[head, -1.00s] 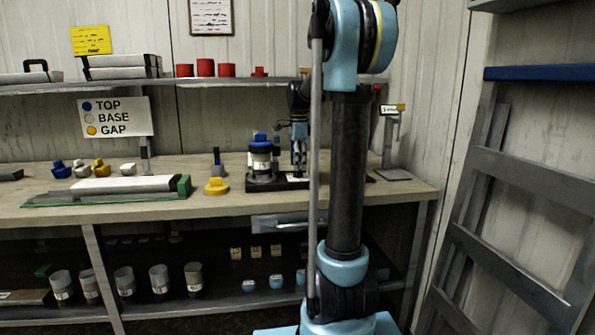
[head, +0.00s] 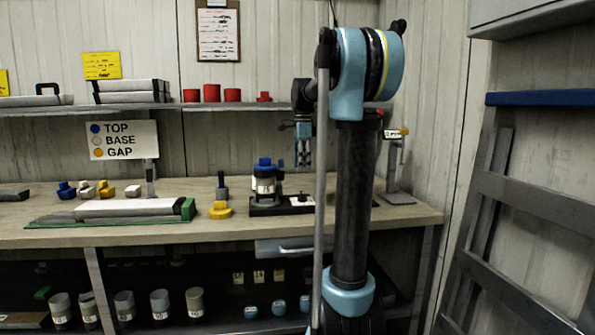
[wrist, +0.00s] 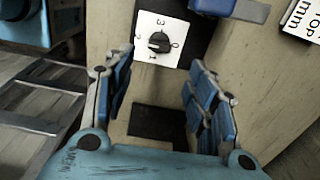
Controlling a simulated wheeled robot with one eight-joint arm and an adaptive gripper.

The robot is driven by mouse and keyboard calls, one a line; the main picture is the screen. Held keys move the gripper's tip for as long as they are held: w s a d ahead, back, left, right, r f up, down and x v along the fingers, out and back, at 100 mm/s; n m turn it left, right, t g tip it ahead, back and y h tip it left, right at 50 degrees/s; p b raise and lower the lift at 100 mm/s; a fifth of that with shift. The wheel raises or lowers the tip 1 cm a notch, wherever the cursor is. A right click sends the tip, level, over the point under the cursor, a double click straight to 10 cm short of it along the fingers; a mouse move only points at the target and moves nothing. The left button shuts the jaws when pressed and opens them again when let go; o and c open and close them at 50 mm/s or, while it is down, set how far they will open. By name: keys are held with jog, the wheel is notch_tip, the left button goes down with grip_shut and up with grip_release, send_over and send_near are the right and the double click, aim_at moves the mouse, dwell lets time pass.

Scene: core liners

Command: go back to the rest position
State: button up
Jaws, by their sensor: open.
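My gripper (head: 303,158) hangs pointing down above the bench, just right of the blue-capped jar in its stand. In the wrist view my gripper (wrist: 160,105) is open, with its two blue-padded fingers wide apart and nothing between them. Below it lies a dark base plate with a white dial plate and black knob (wrist: 159,42), marked with numbers. In the head view the black base (head: 296,203) with its knob sits on the bench under the gripper. My arm's column hides part of the bench on the right.
The jar with the blue cap (head: 264,178) stands close left of the gripper. A yellow cap (head: 220,210) and a white core liner (head: 130,208) in a tray lie further left. A grey stand (head: 397,170) is at the right. A shelf (head: 130,109) runs along the wall behind.

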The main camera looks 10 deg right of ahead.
jog(key=s+f+n+t, duration=0.1)
jog(key=s+f+n, duration=0.45)
jog(key=s, duration=0.45)
jog(key=s+f+n, duration=0.4)
jog(key=s+f, duration=0.2)
jog(key=s, duration=0.5)
jog(key=s+f+n+t, duration=0.1)
jog(key=s+f+n, duration=0.7)
jog(key=s+f, duration=0.6)
notch_tip(320, 180, down, 3)
jog(key=shift+r+n, duration=0.15)
jog(key=shift+n, duration=0.2)
jog(key=shift+w, duration=0.1)
jog(key=shift+w+f, duration=0.2)
jog(key=shift+w, duration=0.2)
